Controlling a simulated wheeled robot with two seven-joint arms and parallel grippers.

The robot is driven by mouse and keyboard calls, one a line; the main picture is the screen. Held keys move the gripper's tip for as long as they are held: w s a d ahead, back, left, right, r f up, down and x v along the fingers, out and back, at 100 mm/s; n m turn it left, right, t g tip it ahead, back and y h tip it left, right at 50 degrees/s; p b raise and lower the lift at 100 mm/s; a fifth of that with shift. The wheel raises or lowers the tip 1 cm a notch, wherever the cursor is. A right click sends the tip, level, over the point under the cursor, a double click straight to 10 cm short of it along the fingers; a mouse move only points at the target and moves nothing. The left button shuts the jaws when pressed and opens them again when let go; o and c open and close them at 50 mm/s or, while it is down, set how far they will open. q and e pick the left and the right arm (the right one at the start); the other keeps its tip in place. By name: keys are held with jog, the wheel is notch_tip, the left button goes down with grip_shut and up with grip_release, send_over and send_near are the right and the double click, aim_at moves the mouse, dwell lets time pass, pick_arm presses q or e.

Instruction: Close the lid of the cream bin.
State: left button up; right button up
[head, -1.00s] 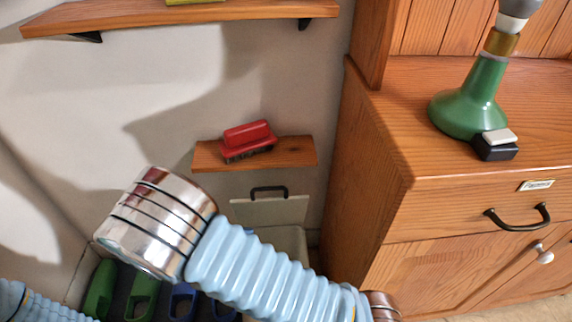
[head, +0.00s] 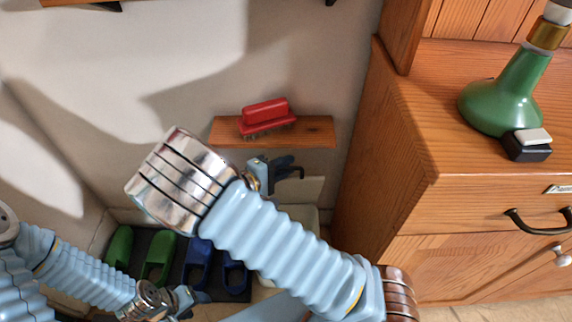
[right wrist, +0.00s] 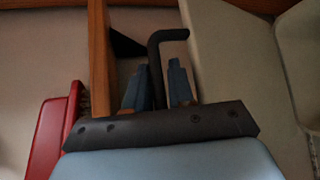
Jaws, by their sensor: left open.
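The cream bin (head: 304,216) stands low by the wall, partly hidden behind my right arm. Its lid (head: 312,188) stands raised against the wall below the small shelf, with a black handle (head: 292,172) on it. My right gripper (head: 272,170) is at the handle. In the right wrist view, the open blue fingers (right wrist: 158,90) lie on either side of the black handle (right wrist: 168,36), with a gap showing; contact is unclear. The lid (right wrist: 232,60) fills the area beside them. My left gripper (head: 182,300) is open and low at the left, apart from the bin.
A red brush (head: 266,116) lies on the small wooden shelf (head: 312,131) just above the lid. A wooden cabinet (head: 385,170) stands close on the right, with a green lamp (head: 500,98) on top. Green and blue clogs (head: 158,258) sit on a dark mat at the left.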

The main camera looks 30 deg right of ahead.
jog(key=shift+d, duration=0.25)
grip_shut()
